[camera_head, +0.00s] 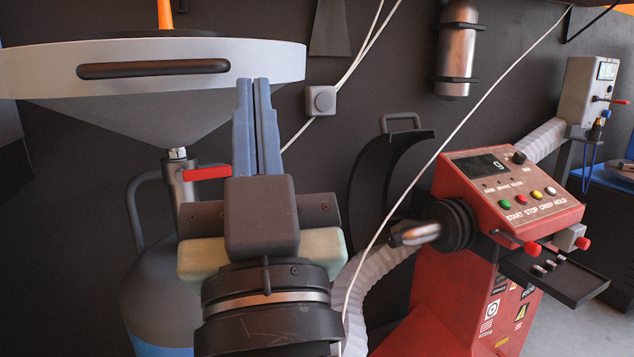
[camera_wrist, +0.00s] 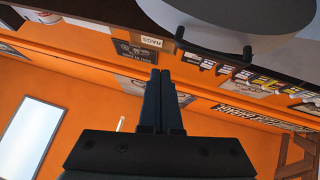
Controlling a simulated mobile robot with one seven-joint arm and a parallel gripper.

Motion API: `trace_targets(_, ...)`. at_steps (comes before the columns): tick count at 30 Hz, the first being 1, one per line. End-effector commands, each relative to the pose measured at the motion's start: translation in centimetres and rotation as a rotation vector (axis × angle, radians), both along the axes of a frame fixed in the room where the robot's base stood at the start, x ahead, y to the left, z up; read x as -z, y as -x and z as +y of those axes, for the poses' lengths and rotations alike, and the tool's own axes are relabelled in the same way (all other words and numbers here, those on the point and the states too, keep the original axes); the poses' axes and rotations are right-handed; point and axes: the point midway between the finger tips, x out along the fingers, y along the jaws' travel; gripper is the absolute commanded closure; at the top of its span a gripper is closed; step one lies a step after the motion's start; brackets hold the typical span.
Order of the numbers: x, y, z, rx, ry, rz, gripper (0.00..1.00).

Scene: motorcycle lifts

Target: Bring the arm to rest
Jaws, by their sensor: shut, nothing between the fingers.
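My gripper (camera_head: 257,125) is raised in the middle left of the head view, its two blue-grey fingers pointing up and pressed together. It is shut and empty. In the wrist view the shut fingers (camera_wrist: 160,102) show at the centre against an orange wall. In the head view the fingertips overlap the lower part of a large pale funnel-shaped basin (camera_head: 130,100); I cannot tell the gap between them. My wrist stands upright below the fingers.
A dark tank (camera_head: 150,290) with a red-handled valve (camera_head: 207,173) stands left of my wrist. A red machine (camera_head: 510,185) with buttons and a display is on the right. A white cable (camera_head: 430,165) crosses the view near my arm. Free floor (camera_head: 590,325) shows at lower right.

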Motion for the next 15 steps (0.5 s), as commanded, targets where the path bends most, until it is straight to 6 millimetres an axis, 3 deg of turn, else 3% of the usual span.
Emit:
trace_targets(1,-4.5,1.7,-1.6,0.069,-0.001,-0.069,1.0)
trace_targets(4,-10.3,5.3,-5.0,0.217,-0.015,-0.182,1.0)
trace_targets(15,-22.1,4.6,-4.6,0.206,-0.01,-0.16,1.0)
